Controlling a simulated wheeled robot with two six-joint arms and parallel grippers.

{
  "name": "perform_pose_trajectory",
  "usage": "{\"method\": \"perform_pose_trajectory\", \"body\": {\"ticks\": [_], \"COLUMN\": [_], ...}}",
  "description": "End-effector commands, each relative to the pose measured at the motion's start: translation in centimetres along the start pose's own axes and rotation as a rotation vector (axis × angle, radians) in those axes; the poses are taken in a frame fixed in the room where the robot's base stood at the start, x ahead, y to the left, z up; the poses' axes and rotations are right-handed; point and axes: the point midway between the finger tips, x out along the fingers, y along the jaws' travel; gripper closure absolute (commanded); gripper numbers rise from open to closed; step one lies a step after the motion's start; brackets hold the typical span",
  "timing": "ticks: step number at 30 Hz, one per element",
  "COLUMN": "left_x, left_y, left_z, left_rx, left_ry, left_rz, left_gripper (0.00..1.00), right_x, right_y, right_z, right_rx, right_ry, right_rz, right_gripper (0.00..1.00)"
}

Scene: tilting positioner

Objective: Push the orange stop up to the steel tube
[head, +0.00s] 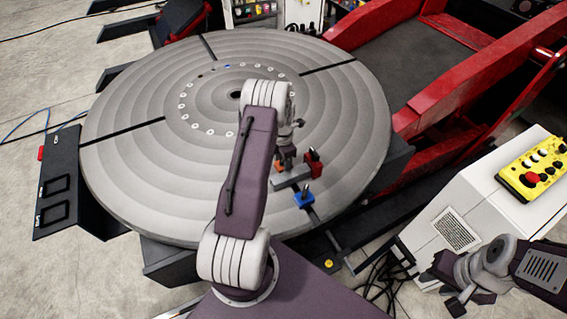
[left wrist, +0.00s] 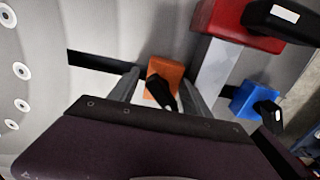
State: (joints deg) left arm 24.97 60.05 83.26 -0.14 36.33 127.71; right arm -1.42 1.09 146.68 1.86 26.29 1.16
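The orange stop (head: 279,176), with a black handle, sits on the round table, partly hidden by my left gripper in the head view. In the left wrist view the orange stop (left wrist: 159,73) lies between the two fingers of my left gripper (left wrist: 162,92), with space beside it. The gripper (head: 286,163) is open and points down. The steel tube (left wrist: 217,68) lies to the right of the orange stop, with a narrow gap between them. It also shows in the head view (head: 293,179). My right gripper (head: 462,297) is far off at the lower right; its opening is unclear.
A red stop (head: 314,160) and a blue stop (head: 304,199), both with black handles, stand by the tube. The round grey table (head: 140,110) has dark slots and is otherwise mostly clear. A white cabinet (head: 470,205) with a yellow control box (head: 535,172) stands at right.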

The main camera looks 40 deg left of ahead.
Motion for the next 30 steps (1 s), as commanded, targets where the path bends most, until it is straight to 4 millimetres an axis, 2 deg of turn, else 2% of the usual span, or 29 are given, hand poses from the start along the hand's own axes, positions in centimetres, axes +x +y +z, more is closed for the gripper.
{"method": "perform_pose_trajectory", "body": {"ticks": [15,16,17,18,30], "left_x": [0.2,0.2,0.2,0.21,0.31], "left_y": [-0.49,-0.5,-0.51,-0.51,-0.66], "left_z": [-0.11,-0.11,-0.11,-0.12,-0.18], "left_rx": [-0.001,-0.001,-0.001,-0.001,-0.001], "left_ry": [0.007,0.007,0.007,0.007,0.009], "left_rz": [-0.013,-0.013,-0.013,-0.013,-0.017], "left_gripper": [0.31,0.35,0.28,0.27,0.27], "right_x": [0.01,0.01,0.01,0.01,0.02], "right_y": [0.0,0.0,0.0,0.0,0.0], "right_z": [0.0,0.0,0.0,0.0,0.0], "right_rx": [0.0,0.0,0.0,0.0,0.0], "right_ry": [0.0,0.0,0.0,0.0,0.0], "right_rz": [0.0,0.0,0.0,0.0,0.0], "right_gripper": [0.64,0.64,0.64,0.64,0.64]}}
